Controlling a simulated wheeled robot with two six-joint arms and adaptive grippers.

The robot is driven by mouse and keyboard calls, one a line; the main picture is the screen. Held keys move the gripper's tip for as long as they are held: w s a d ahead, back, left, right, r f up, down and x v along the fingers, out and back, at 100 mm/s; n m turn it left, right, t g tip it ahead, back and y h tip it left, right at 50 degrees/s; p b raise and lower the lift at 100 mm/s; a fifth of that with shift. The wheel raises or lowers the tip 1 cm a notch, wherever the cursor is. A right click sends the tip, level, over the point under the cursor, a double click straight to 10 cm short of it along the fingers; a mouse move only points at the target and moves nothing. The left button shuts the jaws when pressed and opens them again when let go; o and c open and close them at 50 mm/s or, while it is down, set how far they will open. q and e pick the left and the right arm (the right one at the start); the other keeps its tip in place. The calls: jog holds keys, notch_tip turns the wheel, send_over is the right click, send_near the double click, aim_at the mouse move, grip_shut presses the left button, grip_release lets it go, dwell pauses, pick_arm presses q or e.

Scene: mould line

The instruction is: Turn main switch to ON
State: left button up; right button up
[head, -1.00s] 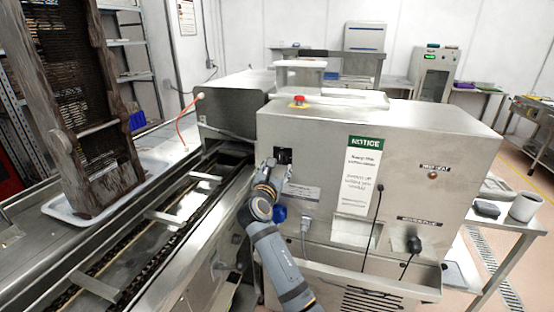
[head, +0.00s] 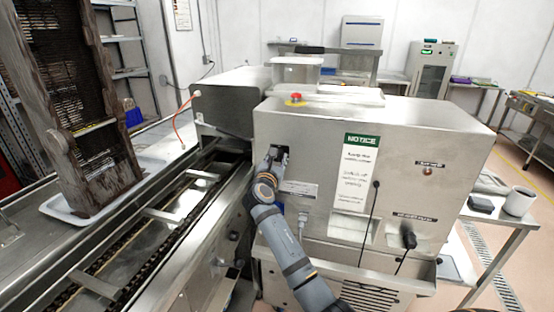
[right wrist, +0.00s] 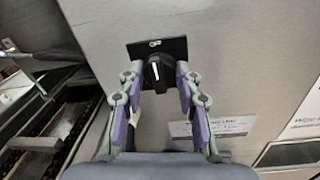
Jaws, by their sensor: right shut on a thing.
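The main switch is a black rotary knob (right wrist: 157,73) with a white mark on a black square plate (right wrist: 158,47), on the front of the steel machine. The white mark points roughly upward in the right wrist view. In the head view the switch plate (head: 283,149) is partly hidden by my right gripper (head: 276,153). In the right wrist view the purple-padded fingers of this gripper (right wrist: 158,78) lie on either side of the knob, shut on it. My left gripper is not in view.
The machine top (head: 400,118) carries a red emergency button (head: 295,98). Left of the machine runs a conveyor (head: 150,235) with a tall wooden-framed rack (head: 85,110) standing on a white tray. Cords and a NOTICE sign (head: 358,170) are on the machine front. A mug (head: 519,201) stands at right.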

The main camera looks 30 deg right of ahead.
jog(key=shift+f+m, duration=0.1)
jog(key=shift+m, duration=0.2)
jog(key=m+b, duration=0.2)
jog(key=m, duration=0.1)
jog(key=shift+f+m, duration=0.15)
jog(key=shift+m, duration=0.25)
jog(key=m+b, duration=0.3)
jog(key=m, duration=0.1)
jog(key=shift+f+m, duration=0.15)
jog(key=shift+m, duration=0.15)
jog(key=m+b, duration=0.4)
jog(key=shift+m+h, duration=0.4)
jog(key=shift+m+b, duration=1.9)
jog(key=shift+m, duration=0.5)
jog(key=shift+g, duration=0.3)
jog(key=o, duration=1.1)
jog(key=shift+o, duration=0.2)
